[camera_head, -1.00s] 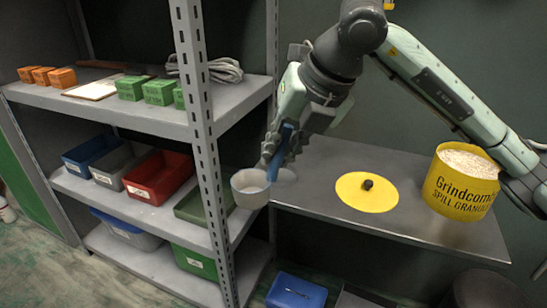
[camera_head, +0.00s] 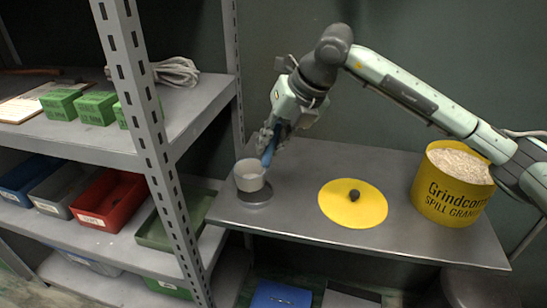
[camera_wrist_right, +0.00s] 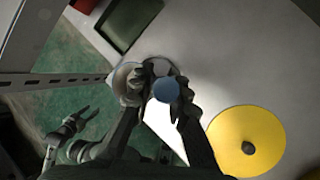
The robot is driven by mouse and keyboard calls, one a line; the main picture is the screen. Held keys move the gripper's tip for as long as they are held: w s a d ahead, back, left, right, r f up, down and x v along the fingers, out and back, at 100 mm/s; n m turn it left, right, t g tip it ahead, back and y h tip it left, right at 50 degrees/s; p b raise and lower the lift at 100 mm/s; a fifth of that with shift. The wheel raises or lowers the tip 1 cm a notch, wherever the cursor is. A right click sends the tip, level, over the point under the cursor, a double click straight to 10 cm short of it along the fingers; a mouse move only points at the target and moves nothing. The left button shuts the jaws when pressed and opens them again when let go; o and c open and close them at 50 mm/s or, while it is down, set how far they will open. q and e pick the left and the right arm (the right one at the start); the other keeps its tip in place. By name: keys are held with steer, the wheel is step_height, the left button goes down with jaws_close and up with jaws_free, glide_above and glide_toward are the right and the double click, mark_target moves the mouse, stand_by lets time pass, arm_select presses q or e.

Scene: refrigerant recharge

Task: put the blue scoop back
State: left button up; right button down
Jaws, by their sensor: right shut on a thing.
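The scoop has a pale grey cup (camera_head: 249,176) and a blue handle (camera_head: 269,151). My right gripper (camera_head: 273,136) is shut on the blue handle, with the cup hanging below and left of the fingers. The cup is over a dark grey round spot (camera_head: 256,195) at the left end of the metal table; I cannot tell whether it touches. In the right wrist view the handle's round blue end (camera_wrist_right: 166,90) shows between the fingers, and the cup (camera_wrist_right: 125,78) is partly hidden. My left gripper (camera_wrist_right: 68,133) shows low at the left there, open and empty, away from the scoop.
A yellow disc lid (camera_head: 352,204) with a black knob lies mid-table (camera_head: 300,155). A yellow tub of granules (camera_head: 452,190) stands at the right. The shelf post (camera_head: 150,140) rises left of the scoop; green boxes (camera_head: 97,107) and a red bin (camera_head: 109,201) are on the shelves.

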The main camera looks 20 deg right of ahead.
steer(key=f, duration=0.2)
steer(key=d+f, duration=0.1)
steer(key=f, duration=0.1)
steer(key=shift+w+d+f, duration=0.1)
steer(key=shift+w, duration=0.3)
steer(key=shift+f, duration=0.35)
arm_select(q)
steer(key=shift+f, duration=0.7)
steer(key=shift+w+r, duration=0.1)
steer(key=shift+r, duration=0.15)
arm_select(e)
steer(key=c, duration=1.5)
jaws_free()
steer(key=shift+o, duration=0.2)
steer(key=shift+r, duration=0.2)
arm_select(q)
steer(key=shift+r+b, duration=0.3)
steer(key=shift+r, duration=0.55)
arm_select(e)
steer(key=v, duration=1.1)
steer(key=shift+r, duration=0.3)
